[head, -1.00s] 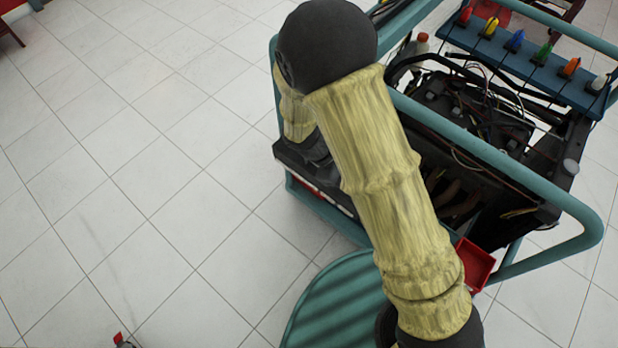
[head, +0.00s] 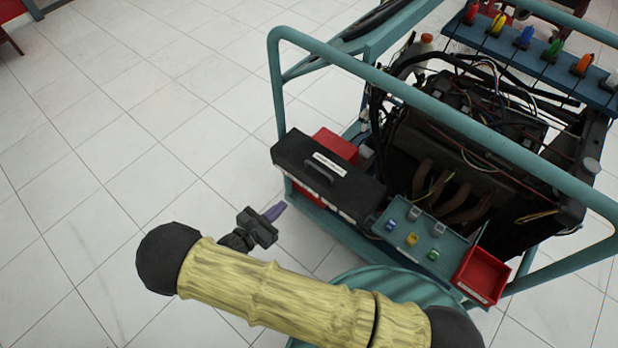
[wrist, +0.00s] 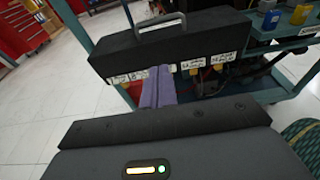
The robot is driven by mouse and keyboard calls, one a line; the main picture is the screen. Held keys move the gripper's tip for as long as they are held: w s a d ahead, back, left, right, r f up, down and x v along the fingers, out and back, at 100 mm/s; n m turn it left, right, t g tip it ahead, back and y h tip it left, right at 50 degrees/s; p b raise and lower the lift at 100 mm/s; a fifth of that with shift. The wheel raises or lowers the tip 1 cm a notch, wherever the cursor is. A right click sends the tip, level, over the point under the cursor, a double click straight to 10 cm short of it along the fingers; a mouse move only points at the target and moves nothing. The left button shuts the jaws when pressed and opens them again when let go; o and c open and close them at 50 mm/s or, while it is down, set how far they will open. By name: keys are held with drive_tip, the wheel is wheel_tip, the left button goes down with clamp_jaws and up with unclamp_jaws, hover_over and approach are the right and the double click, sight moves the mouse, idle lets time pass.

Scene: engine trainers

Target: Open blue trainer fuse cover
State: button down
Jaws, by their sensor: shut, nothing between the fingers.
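The blue trainer (head: 400,93) is a teal tube frame carrying an engine. On its near left corner sits the black fuse cover (head: 352,188), with a handle on top and white labels along its front edge; it looks lowered. In the wrist view the cover (wrist: 190,48) lies ahead, its grey handle (wrist: 160,20) on top. My gripper (head: 279,209) has purple fingers, shut and empty, just left of the cover's front side and apart from it. In the wrist view the fingers (wrist: 159,72) overlap the labelled front edge; the gap's depth is hard to judge.
A teal panel with small coloured fuses (head: 412,239) and a red tray (head: 482,275) are right of the cover. A red box (head: 335,146) is behind it. Coloured levers line a blue rack (head: 540,50) at upper right. The tiled floor at left is clear.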

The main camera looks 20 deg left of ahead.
approach(309, 177)
drive_tip(key=w+d, duration=0.3)
drive_tip(key=shift+w+f, duration=0.2)
drive_tip(key=shift+f, duration=0.15)
drive_tip(key=shift+w+d+r+p, duration=0.15)
drive_tip(key=shift+w+d+r, duration=0.15)
drive_tip(key=shift+w, duration=0.3)
drive_tip(key=shift+w+d+r+p, duration=0.15)
drive_tip(key=shift+w+d+r, duration=0.1)
drive_tip(key=shift+w+r, duration=0.25)
drive_tip(key=shift+w+d+r+p, duration=0.15)
drive_tip(key=shift+w+d+r, duration=0.15)
drive_tip(key=shift+w, duration=0.35)
drive_tip(key=shift+a+r, duration=0.1)
